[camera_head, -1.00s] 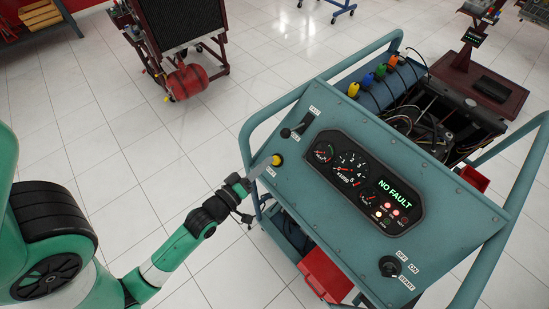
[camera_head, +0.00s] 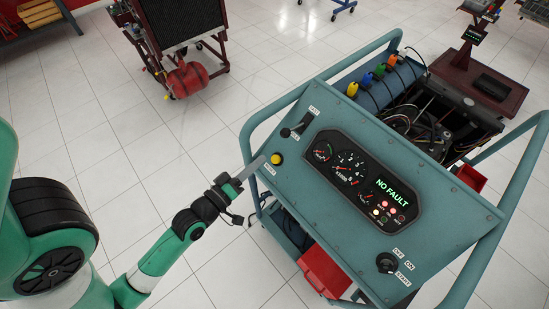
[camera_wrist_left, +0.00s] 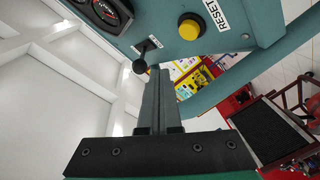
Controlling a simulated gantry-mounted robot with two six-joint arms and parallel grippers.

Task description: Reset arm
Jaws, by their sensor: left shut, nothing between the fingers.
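The teal control panel (camera_head: 333,262) carries a yellow button (camera_head: 277,158) near its left edge. The button also shows in the wrist view (camera_wrist_left: 189,29) beside a RESET label (camera_wrist_left: 216,14). My left gripper (camera_head: 263,158) is shut and empty. In the head view its fingertips appear just left of the button, apart from it. In the wrist view the closed fingers (camera_wrist_left: 159,75) point past the panel edge, below the button. The panel display (camera_head: 392,192) reads NO FAULT. My right gripper is not in view.
A black lever (camera_head: 297,129) stands beyond the button, and an ignition switch (camera_head: 387,263) sits at the panel's near right. Teal tube rails (camera_head: 245,140) edge the trainer. A red trainer with a cylinder (camera_head: 187,78) stands behind.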

